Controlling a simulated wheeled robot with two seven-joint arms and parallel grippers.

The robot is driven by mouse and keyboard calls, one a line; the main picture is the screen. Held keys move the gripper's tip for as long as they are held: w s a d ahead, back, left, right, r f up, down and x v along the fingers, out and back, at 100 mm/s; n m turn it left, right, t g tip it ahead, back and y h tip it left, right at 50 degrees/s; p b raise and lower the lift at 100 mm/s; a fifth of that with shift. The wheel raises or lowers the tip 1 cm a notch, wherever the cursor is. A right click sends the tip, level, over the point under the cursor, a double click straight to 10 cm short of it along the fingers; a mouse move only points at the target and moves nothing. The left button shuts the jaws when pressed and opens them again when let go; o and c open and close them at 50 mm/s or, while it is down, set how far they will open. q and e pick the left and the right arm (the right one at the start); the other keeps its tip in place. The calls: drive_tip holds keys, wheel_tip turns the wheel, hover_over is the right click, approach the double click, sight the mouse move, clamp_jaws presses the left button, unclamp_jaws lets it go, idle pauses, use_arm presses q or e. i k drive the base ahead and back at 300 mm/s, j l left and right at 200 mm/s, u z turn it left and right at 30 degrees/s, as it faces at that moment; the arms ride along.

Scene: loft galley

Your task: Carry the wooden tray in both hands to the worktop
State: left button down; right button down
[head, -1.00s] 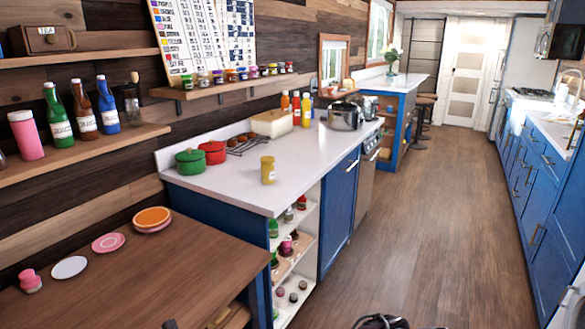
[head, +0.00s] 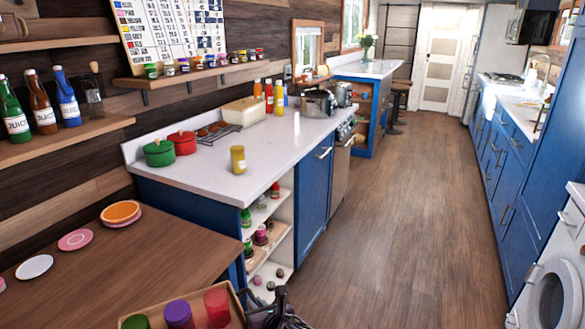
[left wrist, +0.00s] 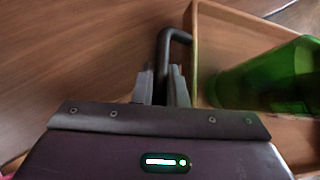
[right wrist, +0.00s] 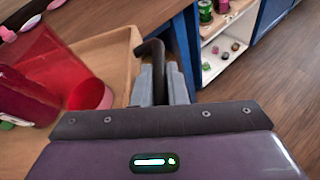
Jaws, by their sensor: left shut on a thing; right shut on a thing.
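The wooden tray (head: 236,300) shows at the bottom edge of the head view, carrying a green cup (head: 136,322), a purple cup (head: 179,314) and a red cup (head: 217,307). My right gripper (right wrist: 160,85) is shut on the tray's dark handle (right wrist: 150,48); in the head view it (head: 280,308) is at the tray's right end. My left gripper (left wrist: 163,84) is shut on the other dark handle (left wrist: 165,45), outside the head view. The white worktop (head: 270,170) lies ahead, its near part mostly clear.
A mustard-yellow jar (head: 238,160) stands near the worktop's front edge. Green (head: 159,153) and red (head: 182,143) pots stand towards its back. The brown table (head: 130,260) with plates is at left. The floor (head: 390,220) is open at right; a washing machine (head: 550,280) is at far right.

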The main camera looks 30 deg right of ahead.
sight(283, 138)
drive_tip(key=i+l+z, duration=0.15)
drive_tip(key=l, duration=0.3)
drive_tip(key=i+l+z, duration=0.15)
drive_tip(key=i+l, duration=0.45)
drive_tip(key=l, duration=0.2)
drive_tip(key=i+l, duration=0.25)
drive_tip(key=l, duration=0.2)
drive_tip(key=i+l, duration=0.25)
drive_tip(key=l, duration=0.2)
